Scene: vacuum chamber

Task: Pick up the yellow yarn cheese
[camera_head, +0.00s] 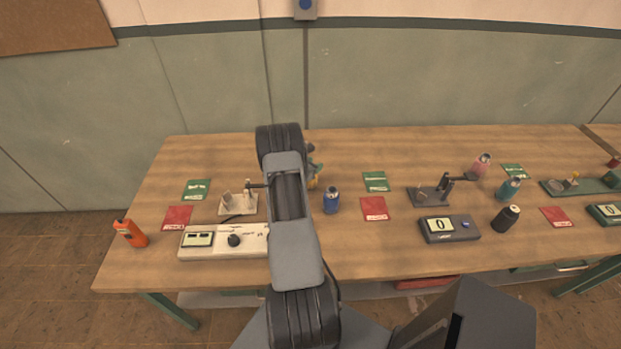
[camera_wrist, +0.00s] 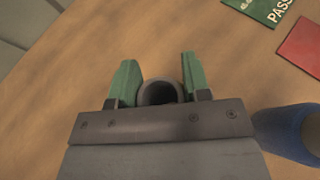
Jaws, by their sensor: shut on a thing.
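In the head view a small patch of yellow, the yellow yarn cheese (camera_head: 313,183), shows just right of my arm, below part of my gripper (camera_head: 314,164). My arm hides most of it. In the wrist view my gripper (camera_wrist: 160,76) has its two green fingers on either side of a round grey hollow tube end (camera_wrist: 160,92), and it is shut on it. The yellow body does not show there. I cannot tell whether the cheese touches the table.
A blue yarn cheese (camera_head: 331,201) stands close on the right and shows in the wrist view (camera_wrist: 289,133). Green (camera_head: 375,181) and red cards (camera_head: 374,208) lie beyond. Testers (camera_head: 450,229), pink (camera_head: 481,165), teal (camera_head: 508,189) and black cheeses (camera_head: 506,218) stand farther right. An orange device (camera_head: 131,233) is at left.

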